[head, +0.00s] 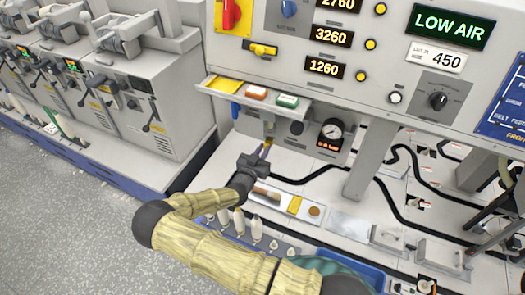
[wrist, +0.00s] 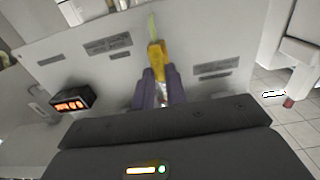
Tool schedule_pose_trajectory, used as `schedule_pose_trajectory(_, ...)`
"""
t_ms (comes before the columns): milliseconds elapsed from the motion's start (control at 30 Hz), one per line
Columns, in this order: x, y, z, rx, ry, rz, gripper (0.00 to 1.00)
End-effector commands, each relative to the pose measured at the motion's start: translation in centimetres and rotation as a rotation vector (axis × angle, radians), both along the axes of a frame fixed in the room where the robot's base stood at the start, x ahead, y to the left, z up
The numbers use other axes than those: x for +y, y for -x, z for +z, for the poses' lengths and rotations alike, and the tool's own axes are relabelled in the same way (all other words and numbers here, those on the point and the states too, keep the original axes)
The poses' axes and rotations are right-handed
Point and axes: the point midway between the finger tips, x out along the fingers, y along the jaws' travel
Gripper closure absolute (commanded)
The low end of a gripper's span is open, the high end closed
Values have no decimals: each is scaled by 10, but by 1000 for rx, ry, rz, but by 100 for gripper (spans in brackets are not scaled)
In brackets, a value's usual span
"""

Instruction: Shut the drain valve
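The yellow handle (head: 269,144) of what looks like the drain valve shows under the small ledge, just beyond my fingertips. In the wrist view the yellow handle (wrist: 156,56) points away from me, with a pale green piece beyond its far end. My gripper (head: 264,151) reaches up to it from below. In the wrist view the purple fingers of my gripper (wrist: 160,85) stand on either side of the handle's near end, with a small metallic part between them. I cannot tell whether they press on it. The valve body is mostly hidden.
A round gauge (head: 333,130) with a small red-lit display is right of the valve. Below lie a shallow tray (head: 328,214), hanging pale bobbins (head: 239,222) and a black hose (head: 372,171).

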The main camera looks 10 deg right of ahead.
Motion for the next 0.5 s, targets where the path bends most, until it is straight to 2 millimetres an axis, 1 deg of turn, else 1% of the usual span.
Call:
schedule_pose_trajectory(300,1,0,-1,12,15,0,100)
schedule_pose_trajectory(500,2,-1,-3,51,67,1,100)
